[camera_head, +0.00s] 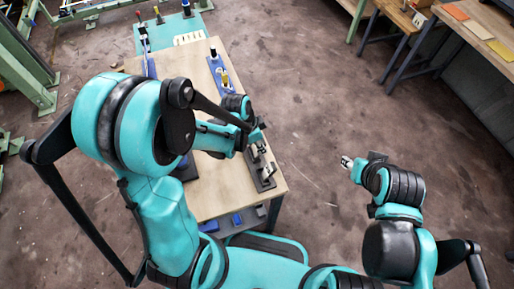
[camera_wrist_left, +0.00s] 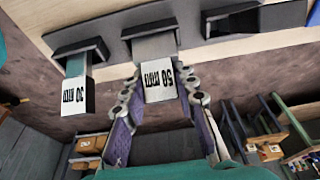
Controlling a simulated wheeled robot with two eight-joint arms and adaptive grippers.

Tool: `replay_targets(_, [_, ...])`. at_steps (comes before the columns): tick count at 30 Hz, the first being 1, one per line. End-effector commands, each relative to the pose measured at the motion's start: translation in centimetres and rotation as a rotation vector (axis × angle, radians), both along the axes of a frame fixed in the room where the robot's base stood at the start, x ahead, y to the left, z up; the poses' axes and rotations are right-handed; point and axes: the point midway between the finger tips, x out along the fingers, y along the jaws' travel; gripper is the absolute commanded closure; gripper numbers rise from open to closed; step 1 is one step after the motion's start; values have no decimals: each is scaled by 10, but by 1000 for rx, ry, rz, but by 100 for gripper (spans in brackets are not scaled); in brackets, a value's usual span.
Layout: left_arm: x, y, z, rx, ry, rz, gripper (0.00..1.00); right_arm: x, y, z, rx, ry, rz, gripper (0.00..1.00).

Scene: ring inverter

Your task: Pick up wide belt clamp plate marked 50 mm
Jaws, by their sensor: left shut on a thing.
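The wide belt clamp plate marked 50 mm (camera_wrist_left: 158,82) is grey with a white label, in the middle of the left wrist view. Its far end is at a dark holder (camera_wrist_left: 150,27) on the table edge. My left gripper (camera_wrist_left: 160,97) has a finger on each side of the plate and is shut on it. In the head view my left gripper (camera_head: 258,147) is over the table's right edge, and the plate is too small to read there. My right gripper (camera_head: 347,162) is off the table over bare floor; its finger gap is too small to judge.
A narrower plate marked 30 mm (camera_wrist_left: 75,90) hangs in a neighbouring holder, left in the wrist view. Another dark holder (camera_wrist_left: 232,20) is at the right. The wooden table (camera_head: 215,195) bears blue stands (camera_head: 222,82). Open floor (camera_head: 310,90) lies right of the table.

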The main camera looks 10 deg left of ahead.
Motion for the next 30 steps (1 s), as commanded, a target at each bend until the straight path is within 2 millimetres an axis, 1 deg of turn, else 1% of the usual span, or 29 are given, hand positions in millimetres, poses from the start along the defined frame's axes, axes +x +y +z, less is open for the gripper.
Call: replay_targets(30, [0,0,65,0,0,0,100,0,0,50,0,0,0,60])
